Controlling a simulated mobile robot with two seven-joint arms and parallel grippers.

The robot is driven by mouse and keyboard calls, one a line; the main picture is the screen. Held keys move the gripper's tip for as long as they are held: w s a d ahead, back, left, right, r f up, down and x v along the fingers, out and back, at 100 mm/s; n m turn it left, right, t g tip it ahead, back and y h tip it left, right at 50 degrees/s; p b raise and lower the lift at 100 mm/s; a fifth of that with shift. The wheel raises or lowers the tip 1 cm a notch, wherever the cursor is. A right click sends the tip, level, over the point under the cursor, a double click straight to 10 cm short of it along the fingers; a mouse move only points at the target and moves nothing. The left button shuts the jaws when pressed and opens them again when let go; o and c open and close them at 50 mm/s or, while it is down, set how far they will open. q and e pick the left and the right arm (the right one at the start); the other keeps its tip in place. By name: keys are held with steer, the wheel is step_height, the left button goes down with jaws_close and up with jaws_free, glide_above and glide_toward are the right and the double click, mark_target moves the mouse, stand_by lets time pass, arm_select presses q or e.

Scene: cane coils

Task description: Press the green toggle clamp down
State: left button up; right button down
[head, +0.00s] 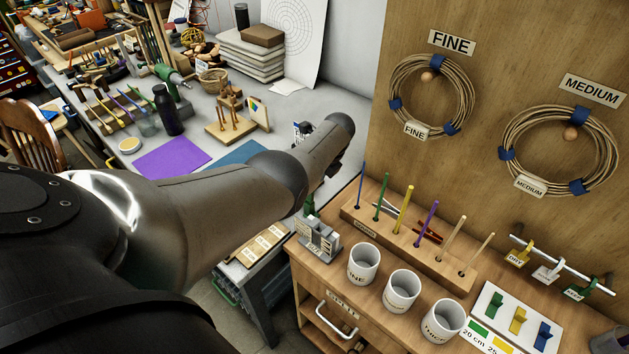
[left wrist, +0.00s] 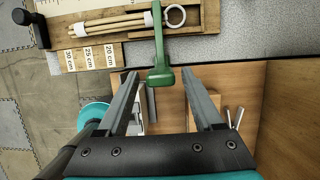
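The green toggle clamp (left wrist: 158,50) shows in the left wrist view as a green lever with a wide end toward me. In the head view only a small green part (head: 309,203) shows beside my arm, above a grey metal fixture (head: 319,236) at the bench corner. My left gripper (left wrist: 159,76) is open and empty. The lever's wide end appears between its fingertips in the picture; contact cannot be told. In the head view my left forearm hides most of this gripper. My right gripper is in neither view.
A wooden tray (left wrist: 78,32) with cane sticks and length labels lies beyond the lever. White cups (head: 363,264) and a peg block (head: 352,213) with coloured rods stand on the bench right of my arm. A wooden board (head: 500,60) with coils rises behind.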

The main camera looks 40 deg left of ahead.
arm_select(q)
steer(key=shift+d, duration=0.15)
steer(key=p+v, duration=0.6)
steer(key=v, duration=0.9)
steer(key=shift+r, duration=0.1)
